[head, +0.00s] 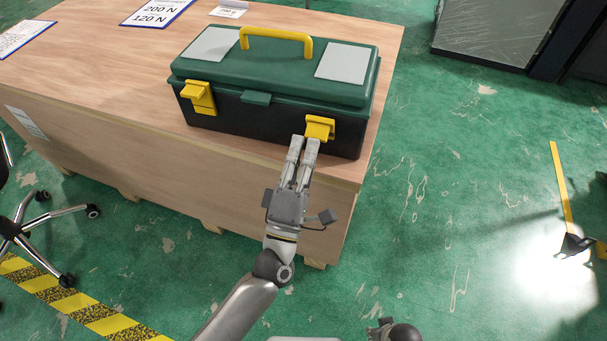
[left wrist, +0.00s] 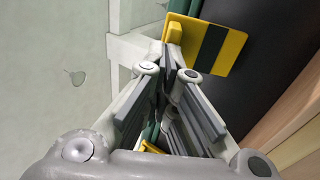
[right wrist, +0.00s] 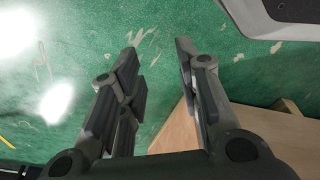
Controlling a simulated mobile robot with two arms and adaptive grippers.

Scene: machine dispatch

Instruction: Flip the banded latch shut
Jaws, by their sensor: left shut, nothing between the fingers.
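A dark green and black toolbox (head: 275,75) with a yellow handle stands on a wooden crate. Its yellow right latch (head: 319,128) is on the front face. The other yellow latch (head: 201,98) is on the left of the front. My right gripper (right wrist: 158,55) is open and empty, away from the box.
The wooden crate top (head: 110,65) has free room left of the box. Paper labels (head: 155,12) lie at its back. An office chair (head: 40,220) stands at the left.

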